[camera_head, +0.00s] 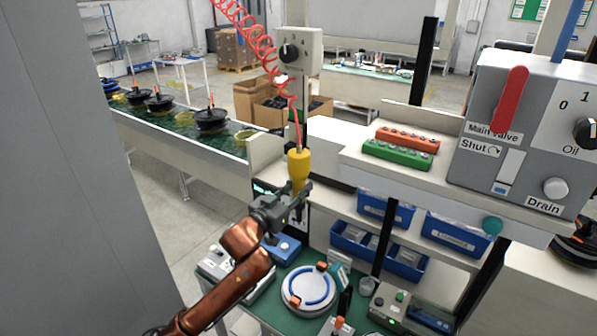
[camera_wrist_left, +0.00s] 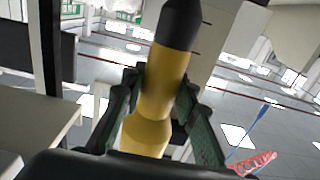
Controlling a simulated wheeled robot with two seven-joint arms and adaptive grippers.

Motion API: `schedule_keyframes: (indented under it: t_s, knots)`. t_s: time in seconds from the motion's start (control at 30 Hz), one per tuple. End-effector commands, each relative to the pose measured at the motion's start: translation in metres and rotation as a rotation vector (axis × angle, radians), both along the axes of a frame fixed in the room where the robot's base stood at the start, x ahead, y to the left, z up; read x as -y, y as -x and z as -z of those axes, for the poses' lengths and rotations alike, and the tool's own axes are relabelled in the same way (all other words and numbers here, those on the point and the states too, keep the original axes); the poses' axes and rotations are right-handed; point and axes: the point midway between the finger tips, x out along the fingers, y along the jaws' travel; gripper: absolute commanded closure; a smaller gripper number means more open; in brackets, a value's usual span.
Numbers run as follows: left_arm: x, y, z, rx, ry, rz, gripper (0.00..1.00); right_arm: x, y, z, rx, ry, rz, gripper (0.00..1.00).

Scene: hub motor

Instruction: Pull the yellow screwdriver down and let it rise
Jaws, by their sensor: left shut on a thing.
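The yellow screwdriver (camera_head: 299,160) hangs upright from a red coiled cord (camera_head: 262,45) in the head view. My left gripper (camera_head: 297,197) is shut on its lower part, above the green workbench. In the left wrist view the screwdriver (camera_wrist_left: 166,80) stands between the two fingers of the left gripper (camera_wrist_left: 160,105), with its black end towards the top of the picture. The screwdriver's lower end is hidden behind the gripper in the head view. My right gripper is not in view.
A round white fixture with a blue ring (camera_head: 308,290) sits on the green bench below. Blue bins (camera_head: 385,208) and a grey valve panel (camera_head: 510,150) stand to the right. A conveyor (camera_head: 180,140) with black hub motors runs at the left. A black post (camera_head: 422,62) rises behind.

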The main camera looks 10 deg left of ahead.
Motion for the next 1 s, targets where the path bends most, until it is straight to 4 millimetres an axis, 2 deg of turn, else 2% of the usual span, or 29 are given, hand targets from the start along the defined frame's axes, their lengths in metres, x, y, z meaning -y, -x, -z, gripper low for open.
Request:
schedule_keyframes:
  t_s: [0.03,0.1,1.0]
  knots:
    - [0.000,0.000,0.014,-0.004,0.001,0.000,0.94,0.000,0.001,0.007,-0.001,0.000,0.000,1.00]
    - [0.000,0.000,0.026,-0.005,0.000,0.000,0.94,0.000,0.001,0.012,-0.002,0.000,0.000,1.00]
    - [0.000,0.000,0.164,-0.007,-0.001,0.000,0.94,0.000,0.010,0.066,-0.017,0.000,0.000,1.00]
